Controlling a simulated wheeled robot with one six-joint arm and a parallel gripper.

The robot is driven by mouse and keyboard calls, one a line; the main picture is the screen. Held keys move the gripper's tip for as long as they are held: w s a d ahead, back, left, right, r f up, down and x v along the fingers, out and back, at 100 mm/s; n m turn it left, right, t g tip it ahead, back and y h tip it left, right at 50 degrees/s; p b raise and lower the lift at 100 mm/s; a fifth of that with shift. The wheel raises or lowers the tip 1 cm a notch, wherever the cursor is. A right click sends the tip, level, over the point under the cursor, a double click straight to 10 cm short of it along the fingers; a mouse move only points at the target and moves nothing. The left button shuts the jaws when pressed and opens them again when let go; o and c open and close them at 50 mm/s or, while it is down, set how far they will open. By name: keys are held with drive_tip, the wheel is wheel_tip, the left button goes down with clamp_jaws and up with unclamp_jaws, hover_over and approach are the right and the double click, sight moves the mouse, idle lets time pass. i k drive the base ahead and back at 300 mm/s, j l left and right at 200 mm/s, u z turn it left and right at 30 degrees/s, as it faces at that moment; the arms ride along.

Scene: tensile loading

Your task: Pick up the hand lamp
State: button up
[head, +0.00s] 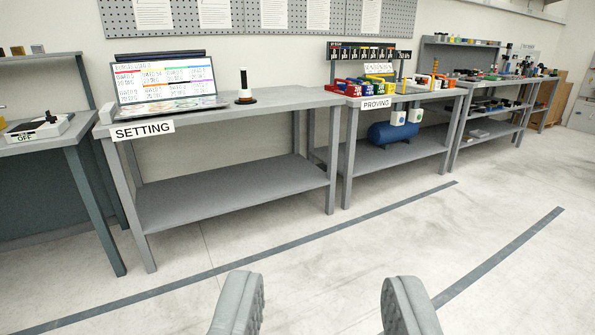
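I cannot surely pick out the hand lamp. My gripper (322,297) is open and empty at the bottom of the view, over the floor and well short of the benches.
The display board (165,80) stands on the SETTING bench. The PROVING bench (428,93) holds colourful items, with a blue tank (391,133) below. A cluttered bench (508,81) stands farther right, another bench (60,141) at left. The floor ahead is clear, with dark stripes.

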sight(244, 94)
drive_tip(key=i, duration=2)
drive_tip(key=i+u, duration=0.1)
drive_tip(key=i, duration=0.8)
drive_tip(key=i+l+u, duration=0.1)
drive_tip(key=i, duration=0.8)
drive_tip(key=i+l+u, duration=0.15)
drive_tip(key=u, duration=0.15)
